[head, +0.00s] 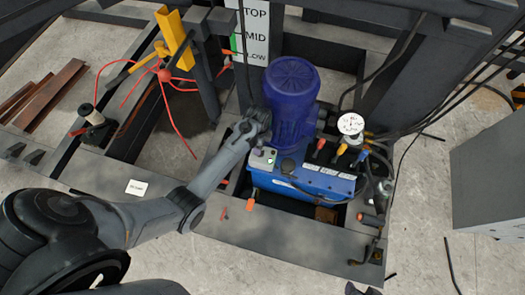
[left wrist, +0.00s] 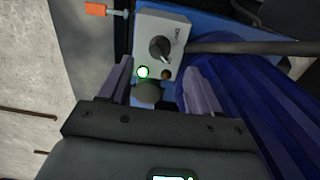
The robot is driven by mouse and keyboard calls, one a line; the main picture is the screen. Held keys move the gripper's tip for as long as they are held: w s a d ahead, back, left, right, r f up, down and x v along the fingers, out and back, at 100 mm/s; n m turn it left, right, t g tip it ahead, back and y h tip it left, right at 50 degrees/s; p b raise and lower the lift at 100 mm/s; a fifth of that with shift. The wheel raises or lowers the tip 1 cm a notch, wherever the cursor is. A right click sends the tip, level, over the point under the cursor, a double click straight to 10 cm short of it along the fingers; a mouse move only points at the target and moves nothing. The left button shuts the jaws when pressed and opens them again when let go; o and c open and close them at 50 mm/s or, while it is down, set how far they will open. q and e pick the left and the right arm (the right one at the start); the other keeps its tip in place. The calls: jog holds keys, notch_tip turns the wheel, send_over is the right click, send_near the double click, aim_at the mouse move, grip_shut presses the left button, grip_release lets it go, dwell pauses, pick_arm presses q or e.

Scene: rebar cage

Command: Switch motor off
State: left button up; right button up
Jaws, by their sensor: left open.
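The blue motor (head: 292,92) stands upright on the blue power unit (head: 310,180). A small light-grey switch box (head: 262,158) sits at its left side on the unit. My left gripper (head: 258,128) is just above the box, beside the motor. In the wrist view its fingers (left wrist: 158,68) are apart, with the lower part of the box between them and nothing gripped.
Valve levers with red and yellow handles (head: 341,150) and a white gauge (head: 350,124) stand right of the motor. Black hoses run to the upper right. An orange-tipped lever (head: 250,204) is in front of the unit. Dark steel frame members surround it.

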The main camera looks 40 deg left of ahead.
pick_arm(q)
notch_tip(320, 180, down, 7)
jog(key=shift+d+f+b, duration=0.1)
jog(key=shift+b, duration=1)
jog(key=shift+c, duration=0.3)
jog(key=c, duration=1)
